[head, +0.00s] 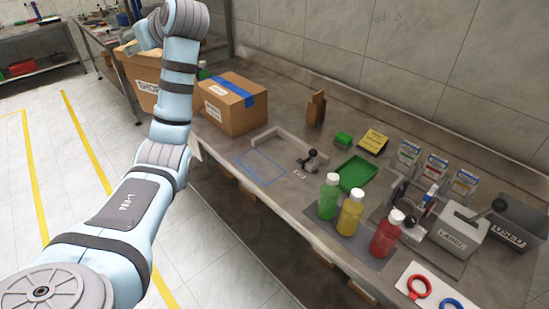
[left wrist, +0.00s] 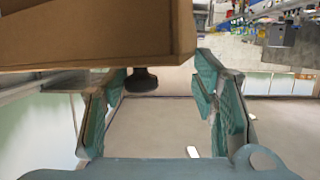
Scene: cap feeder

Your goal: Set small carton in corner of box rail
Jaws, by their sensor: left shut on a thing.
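My left arm rises across the left of the head view, and its gripper (left wrist: 160,105) shows best in the left wrist view, with a teal-padded finger at each side. A brown carton (left wrist: 85,35) fills the top left of that view, close against the fingertips. I take it for the lettered carton (head: 143,85) in the head view, under my wrist and left of the counter. The grip itself is largely hidden. The box rail (head: 300,147) is a light angled strip on the counter, beside a blue-outlined rectangle (head: 262,167). My right gripper is not in view.
A taped brown box (head: 229,112) stands on the counter left of the rail. A small dark device (head: 311,161) sits at the rail's right end. Green (head: 328,200), yellow (head: 350,215) and red (head: 386,236) bottles stand further right. The outlined area looks empty.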

